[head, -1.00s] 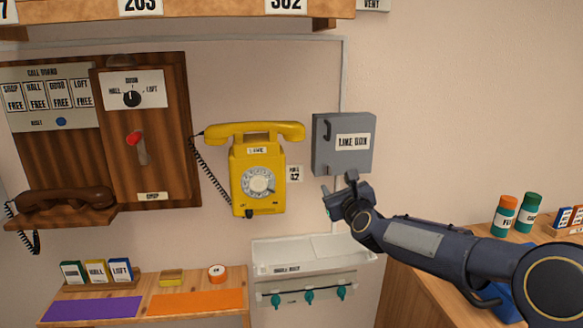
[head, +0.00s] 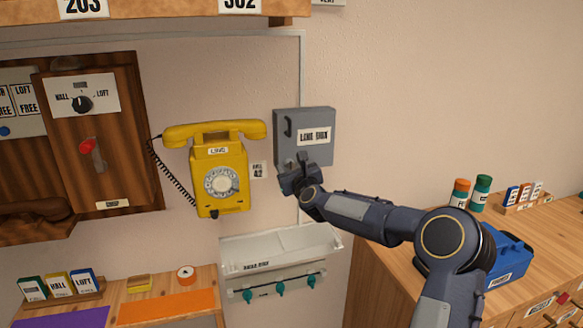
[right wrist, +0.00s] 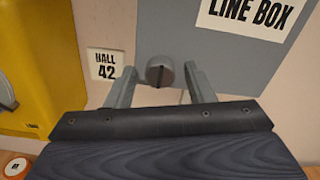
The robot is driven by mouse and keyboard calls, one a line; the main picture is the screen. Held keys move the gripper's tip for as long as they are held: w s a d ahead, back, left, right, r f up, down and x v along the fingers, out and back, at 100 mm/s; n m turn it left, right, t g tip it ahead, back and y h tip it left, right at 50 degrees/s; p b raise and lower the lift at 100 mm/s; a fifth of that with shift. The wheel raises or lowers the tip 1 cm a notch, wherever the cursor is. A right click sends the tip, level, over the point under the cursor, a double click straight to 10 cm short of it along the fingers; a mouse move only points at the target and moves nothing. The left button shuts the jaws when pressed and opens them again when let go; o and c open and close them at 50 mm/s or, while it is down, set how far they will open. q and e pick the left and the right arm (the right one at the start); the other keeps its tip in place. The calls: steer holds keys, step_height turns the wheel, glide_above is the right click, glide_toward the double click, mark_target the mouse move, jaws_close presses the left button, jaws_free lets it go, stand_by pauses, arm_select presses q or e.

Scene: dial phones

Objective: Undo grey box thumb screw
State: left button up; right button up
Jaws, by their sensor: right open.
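The grey box (head: 320,122), labelled LINE BOX, is mounted on the wall right of the yellow phone; it also shows in the right wrist view (right wrist: 205,40). Its door has a dark handle at the left. In the right wrist view the round, slotted thumb screw (right wrist: 160,71) sits at the box's lower edge. My right gripper (right wrist: 160,82) is open, with one finger on each side of the screw; I cannot tell whether they touch it. In the head view my right gripper (head: 293,168) is at the box's lower left and hides the screw. My left gripper is not in view.
The yellow dial phone (head: 218,172) hangs close to the left of my right gripper. A white tray (head: 280,248) with teal hooks is below. A wooden counter at right holds a blue box (head: 508,258) and bottles (head: 480,190).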

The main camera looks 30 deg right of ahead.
steer(key=c, duration=1)
